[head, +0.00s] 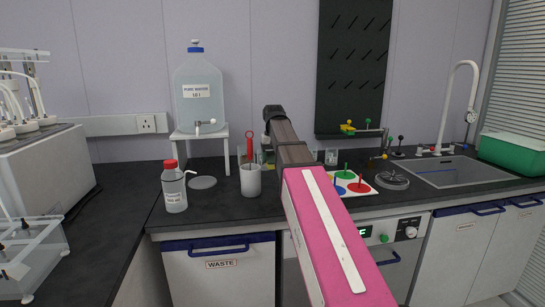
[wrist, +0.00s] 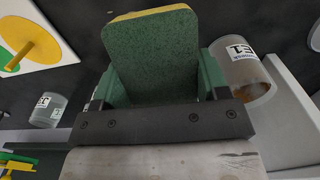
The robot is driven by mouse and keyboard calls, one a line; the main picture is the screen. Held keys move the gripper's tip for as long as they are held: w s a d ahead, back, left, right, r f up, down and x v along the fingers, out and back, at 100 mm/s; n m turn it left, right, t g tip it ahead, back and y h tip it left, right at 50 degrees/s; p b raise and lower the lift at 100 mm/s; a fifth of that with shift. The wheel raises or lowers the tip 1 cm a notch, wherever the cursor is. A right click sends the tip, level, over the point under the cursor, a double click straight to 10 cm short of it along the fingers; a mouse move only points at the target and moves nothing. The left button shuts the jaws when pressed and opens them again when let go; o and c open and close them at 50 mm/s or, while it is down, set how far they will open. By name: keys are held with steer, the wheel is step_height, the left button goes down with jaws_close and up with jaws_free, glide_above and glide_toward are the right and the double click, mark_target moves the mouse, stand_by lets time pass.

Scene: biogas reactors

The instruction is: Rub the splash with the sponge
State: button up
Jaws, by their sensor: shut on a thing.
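In the wrist view my gripper (wrist: 158,85) is shut on the sponge (wrist: 150,50). The sponge has a dark green face and a yellow layer along its far edge, and it sticks out beyond the fingers.
A labelled beaker (wrist: 252,88) with something amber inside is close right of the sponge. Another beaker (wrist: 47,110) is at lower left. A white board with coloured discs (head: 360,187), a grey cup (head: 250,181), a red-capped bottle (head: 173,190) and a sink (head: 455,171) line the counter.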

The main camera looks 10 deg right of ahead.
mark_target(273, 181)
steer(key=shift+f, duration=2.95)
steer(key=shift+f, duration=0.6)
steer(key=shift+d+f, duration=0.1)
steer(key=shift+d, duration=3.6)
steer(key=shift+a+r, duration=0.2)
steer(key=shift+a, duration=1.65)
steer(key=shift+a+f, duration=0.15)
steer(key=shift+a, duration=1.7)
steer(key=shift+r, duration=3)
